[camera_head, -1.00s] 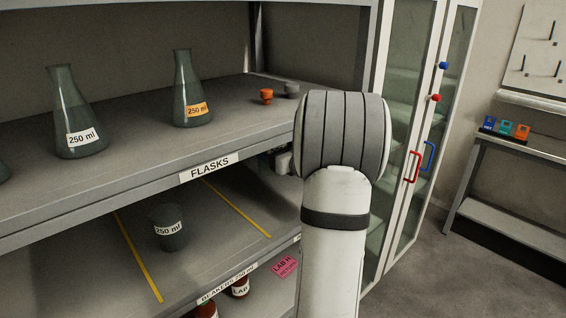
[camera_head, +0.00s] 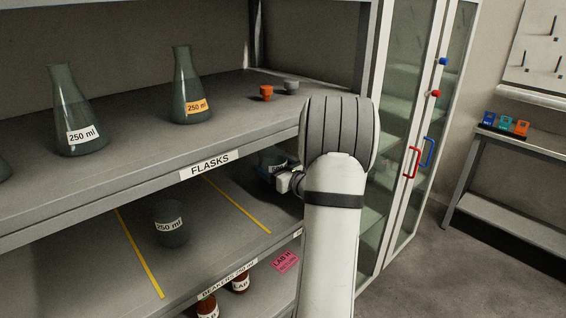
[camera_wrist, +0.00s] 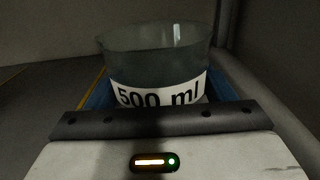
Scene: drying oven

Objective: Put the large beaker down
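The large beaker (camera_wrist: 155,66), dark glass with a white "500 ml" label, stands upright in the wrist view. My gripper (camera_wrist: 160,92) has its blue fingers on both sides of it and looks shut on it. In the head view the large beaker (camera_head: 271,158) is partly hidden behind my arm and gripper (camera_head: 270,174), over the right part of the lower shelf (camera_head: 205,262). It is right of the right yellow line. I cannot tell whether its base touches the shelf.
A 250 ml beaker (camera_head: 170,228) stands on the lower shelf between two yellow lines. Flasks (camera_head: 188,92) and small orange (camera_head: 266,93) and grey (camera_head: 291,86) pieces are on the upper shelf, whose edge (camera_head: 120,190) overhangs. A glass cabinet (camera_head: 405,130) stands right.

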